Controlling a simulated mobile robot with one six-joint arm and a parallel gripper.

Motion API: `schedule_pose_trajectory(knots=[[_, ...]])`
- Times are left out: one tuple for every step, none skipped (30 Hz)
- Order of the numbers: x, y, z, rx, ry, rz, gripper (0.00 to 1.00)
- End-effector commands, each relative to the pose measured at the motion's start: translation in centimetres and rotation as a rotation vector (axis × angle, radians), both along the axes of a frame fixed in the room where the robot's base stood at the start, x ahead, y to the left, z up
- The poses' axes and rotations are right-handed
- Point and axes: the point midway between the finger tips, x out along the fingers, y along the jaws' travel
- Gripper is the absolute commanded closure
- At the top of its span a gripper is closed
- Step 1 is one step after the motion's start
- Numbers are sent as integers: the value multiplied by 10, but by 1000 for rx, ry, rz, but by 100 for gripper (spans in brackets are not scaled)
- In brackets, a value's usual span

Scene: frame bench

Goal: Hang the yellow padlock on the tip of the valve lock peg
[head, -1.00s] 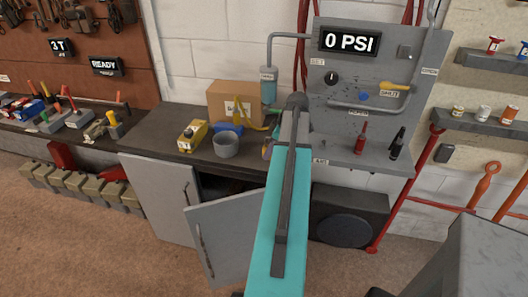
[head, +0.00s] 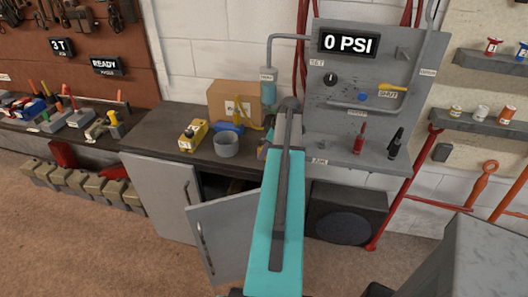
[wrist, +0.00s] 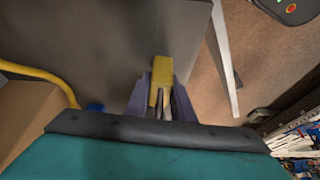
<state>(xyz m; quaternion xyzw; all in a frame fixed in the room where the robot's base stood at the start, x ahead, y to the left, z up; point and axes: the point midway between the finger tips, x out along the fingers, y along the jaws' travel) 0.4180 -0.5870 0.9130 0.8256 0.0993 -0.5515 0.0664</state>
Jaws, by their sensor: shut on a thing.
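The yellow padlock (wrist: 161,75) is between the fingers of my gripper (wrist: 158,100) in the wrist view, with its grey shackle toward the camera. My gripper is shut on it, above or near the dark grey bench top. In the head view my teal arm hides most of the gripper and the padlock cannot be made out. The yellow valve handle (head: 393,87) is on the grey panel at right, beside a label reading SHUT.
A yellow box-like object (head: 193,135), a grey cup (head: 226,146) and a cardboard box (head: 236,102) stand on the bench (head: 165,118). An open cabinet door (head: 235,238) juts out below.

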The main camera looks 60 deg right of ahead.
Motion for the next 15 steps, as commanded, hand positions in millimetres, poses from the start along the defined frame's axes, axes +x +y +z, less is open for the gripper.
schedule_pose_trajectory(knots=[[0,0,-2,1,0,-1,100],[0,0,-4,2,1,0,100],[0,0,-6,2,1,0,100],[0,0,-7,1,0,-1,100],[0,0,-8,1,-1,0,100],[0,0,-8,1,-1,0,100],[0,0,-9,0,-1,0,100],[0,0,-9,0,-1,0,100],[0,0,-9,0,-1,0,100],[0,0,-9,0,-1,0,100],[0,0,-9,0,-1,0,100],[0,0,-9,0,-1,0,100],[0,0,-9,0,-1,0,100],[0,0,-9,0,-1,1,100],[0,0,-9,0,-1,1,100]])
